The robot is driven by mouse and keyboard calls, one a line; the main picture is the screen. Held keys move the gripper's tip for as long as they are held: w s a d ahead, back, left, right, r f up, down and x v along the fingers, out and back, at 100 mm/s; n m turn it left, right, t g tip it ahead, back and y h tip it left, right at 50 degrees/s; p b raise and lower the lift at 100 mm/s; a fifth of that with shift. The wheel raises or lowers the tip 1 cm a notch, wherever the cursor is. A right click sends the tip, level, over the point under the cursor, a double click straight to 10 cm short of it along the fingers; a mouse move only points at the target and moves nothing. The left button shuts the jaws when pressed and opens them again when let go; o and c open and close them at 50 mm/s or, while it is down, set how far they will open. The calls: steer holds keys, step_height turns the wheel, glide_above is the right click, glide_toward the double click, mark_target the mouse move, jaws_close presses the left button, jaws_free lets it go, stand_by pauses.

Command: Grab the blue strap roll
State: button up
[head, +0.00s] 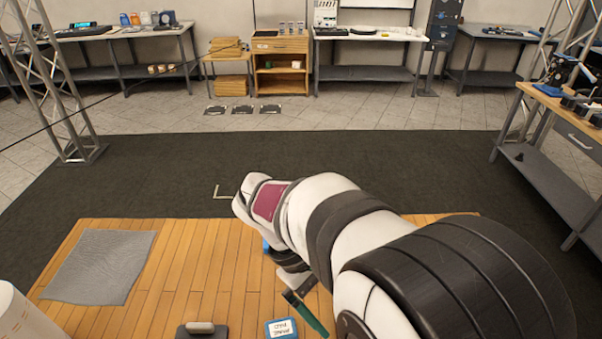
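A small blue patch (266,246) shows at the left edge of my arm, low over the wooden tabletop. It may be part of the blue strap roll, but my arm hides most of it and I cannot tell. My gripper (291,289) is partly in view below my white and black arm, over the middle of the tabletop. Its fingers are not clear, so I cannot see whether it is open or holds anything.
On the wooden tabletop (180,260) lie a grey cloth (100,266) at left, a dark block with a grey handle (201,329), a blue box with a white label (281,329) and a green strip (308,315) near my gripper. A white cylinder (18,318) stands at lower left. The tabletop's centre-left is clear.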

steer(key=w+a+f+n+t+h, duration=0.2)
steer(key=w+a+f+n, duration=0.2)
steer(key=a+n, duration=0.1)
steer(key=w+a+f+n+t+h, duration=0.2)
steer(key=w+a+f+n+t, duration=0.1)
steer(key=w+a+f+n, duration=0.1)
steer(key=w+a+f+n+t+h, duration=0.2)
steer(key=w+a+f+n+t, duration=0.1)
steer(key=a+f+n, duration=0.3)
steer(key=shift+w+a+f+n, duration=0.1)
steer(key=shift+w+a+n, duration=0.4)
steer(key=shift+w+a, duration=0.35)
steer(key=x, duration=1.5)
steer(key=shift+d+f, duration=0.1)
steer(key=shift+f, duration=0.3)
steer(key=c, duration=1.3)
